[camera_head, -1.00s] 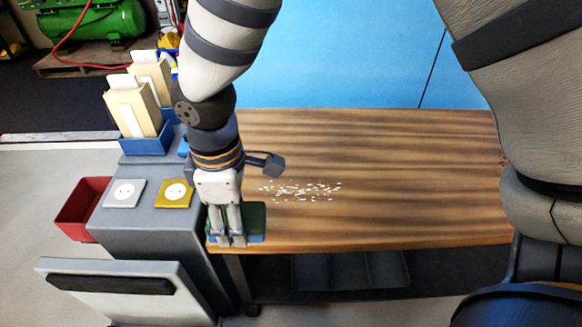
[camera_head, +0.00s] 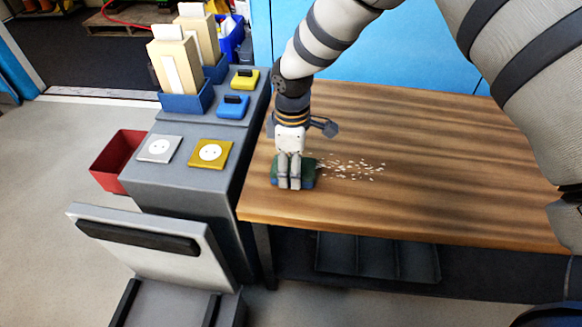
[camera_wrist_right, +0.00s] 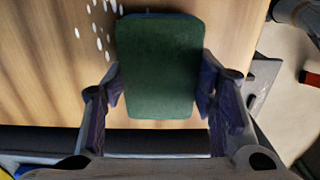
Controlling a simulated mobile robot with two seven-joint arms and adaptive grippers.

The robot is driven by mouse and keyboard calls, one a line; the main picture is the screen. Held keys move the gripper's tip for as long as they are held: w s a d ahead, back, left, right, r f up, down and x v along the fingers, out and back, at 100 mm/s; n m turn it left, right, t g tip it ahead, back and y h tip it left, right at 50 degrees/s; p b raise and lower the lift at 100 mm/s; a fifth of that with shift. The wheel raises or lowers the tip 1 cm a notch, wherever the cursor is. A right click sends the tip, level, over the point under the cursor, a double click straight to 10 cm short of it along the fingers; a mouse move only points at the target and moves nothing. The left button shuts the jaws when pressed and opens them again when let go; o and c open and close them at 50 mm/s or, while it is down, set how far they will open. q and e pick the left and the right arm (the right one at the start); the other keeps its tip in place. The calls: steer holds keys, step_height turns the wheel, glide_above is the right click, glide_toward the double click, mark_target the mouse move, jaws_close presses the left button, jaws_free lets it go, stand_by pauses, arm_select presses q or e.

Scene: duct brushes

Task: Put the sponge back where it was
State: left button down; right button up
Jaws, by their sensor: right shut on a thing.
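The sponge (camera_head: 308,170), green on one face with a blue edge, is at the left end of the wooden table (camera_head: 430,215). My right gripper (camera_head: 290,185) is shut on it, with fingers in front of part of it. In the right wrist view the green face of the sponge (camera_wrist_right: 158,65) sits between the two fingers (camera_wrist_right: 160,100). I cannot tell whether the sponge touches the tabletop or is just above it. My left gripper is not in view.
White crumbs (camera_head: 352,169) lie right of the sponge. A grey cart (camera_head: 185,185) left of the table carries a grey socket plate (camera_head: 159,149), a yellow one (camera_head: 211,153), blue holders (camera_head: 188,102) and yellow and blue blocks (camera_head: 233,106). A red bin (camera_head: 117,160) hangs at its left.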

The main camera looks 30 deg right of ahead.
steer(key=shift+f, duration=0.45)
steer(key=o, duration=1.3)
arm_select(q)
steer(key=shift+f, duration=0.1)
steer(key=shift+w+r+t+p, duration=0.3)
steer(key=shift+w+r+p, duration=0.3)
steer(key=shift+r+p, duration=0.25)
arm_select(e)
step_height(320, 180, up, 12)
steer(key=shift+r, duration=0.2)
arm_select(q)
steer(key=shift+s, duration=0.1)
arm_select(e)
steer(key=shift+f, duration=0.1)
